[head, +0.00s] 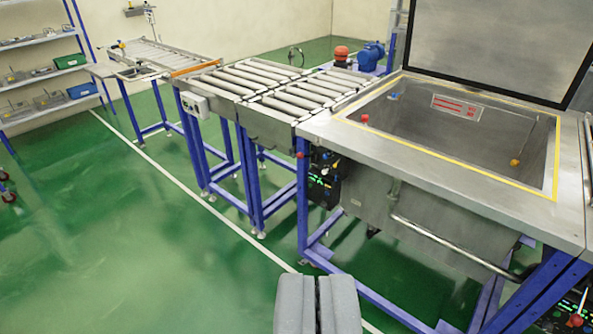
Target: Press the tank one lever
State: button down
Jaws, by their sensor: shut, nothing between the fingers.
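A steel tank (440,172) with its grey lid (492,45) raised stands at the right on a blue frame. Which lever belongs to tank one I cannot tell. A small red knob (300,156) shows at the tank's left front leg, beside a black control box (325,183) with green lights. An orange-red knob (575,320) shows at another dark box at the lower right corner. My gripper (317,283) is at the bottom centre, fingers shut together and empty, over the floor and apart from both knobs.
A roller conveyor (270,95) runs from the tank to the back left on blue legs. A handrail pipe (450,247) juts along the tank's front. Shelving (42,75) stands at the far left. The green floor (120,240) at the left is clear.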

aim_at(300, 154)
jog(key=k, duration=0.2)
jog(key=u, duration=0.35)
jog(key=i, duration=1.25)
jog(key=z, duration=0.3)
jog(key=i, duration=1.05)
jog(key=z, duration=0.65)
